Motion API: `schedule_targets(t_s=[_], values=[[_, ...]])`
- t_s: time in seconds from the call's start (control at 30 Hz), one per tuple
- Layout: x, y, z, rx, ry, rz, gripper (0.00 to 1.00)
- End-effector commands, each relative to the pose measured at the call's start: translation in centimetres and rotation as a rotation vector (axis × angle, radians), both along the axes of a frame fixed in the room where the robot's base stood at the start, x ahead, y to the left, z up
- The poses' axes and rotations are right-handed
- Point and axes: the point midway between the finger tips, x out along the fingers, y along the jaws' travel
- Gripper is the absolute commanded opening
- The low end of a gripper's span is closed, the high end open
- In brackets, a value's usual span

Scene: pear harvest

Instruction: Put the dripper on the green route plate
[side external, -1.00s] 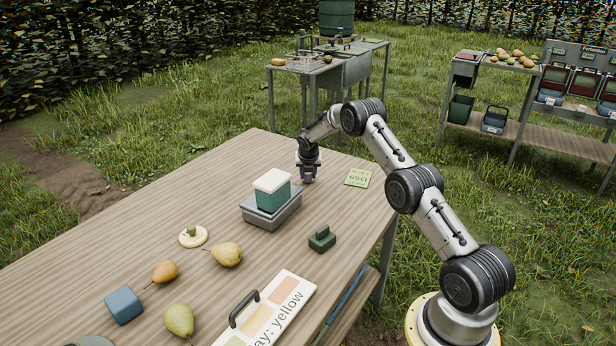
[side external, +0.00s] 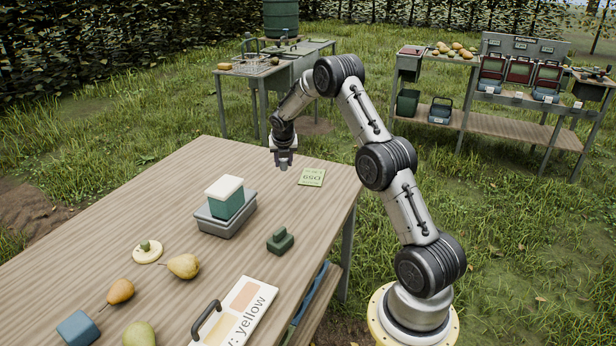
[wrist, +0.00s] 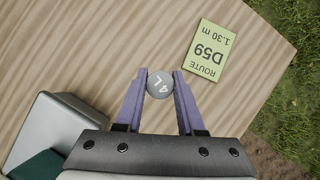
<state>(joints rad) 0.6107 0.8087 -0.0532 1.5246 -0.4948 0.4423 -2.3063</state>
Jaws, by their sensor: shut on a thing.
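The dripper (wrist: 159,84) is a small round grey piece marked "4 L" in the wrist view. My gripper (wrist: 160,76) is shut on it, with a purple finger on each side. In the side view my gripper (side external: 284,164) points down above the far end of the table; the dripper is too small to make out there. The green route plate (wrist: 210,52), marked "ROUTE D59 1.30 m", lies flat just right of the dripper in the wrist view. It also shows on the table right of my gripper in the side view (side external: 312,177). Nothing lies on it.
A grey tray (side external: 212,226) holds a green box with a white lid (side external: 224,186), nearer the camera than my gripper. A dark green block (side external: 280,241), pears (side external: 183,266), a blue cube (side external: 78,328) and a handled board (side external: 240,312) lie nearer still. The wood around the plate is clear.

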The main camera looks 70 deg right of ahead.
Motion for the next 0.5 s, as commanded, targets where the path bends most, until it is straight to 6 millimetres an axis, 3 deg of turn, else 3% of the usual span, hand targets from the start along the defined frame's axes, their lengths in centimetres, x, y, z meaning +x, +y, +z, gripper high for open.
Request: schedule_targets(t_s=[0.03,0.2,0.4,0.5], values=[[-2.4,-0.2,0.6,0.002,0.002,-0.017,0.00],[-8.8,-0.1,2.1,0.007,0.007,-0.062,0.00],[-13.3,-0.3,4.0,0.001,0.008,-0.104,0.00],[-13.8,-0.9,4.9,-0.010,-0.005,-0.120,0.00]])
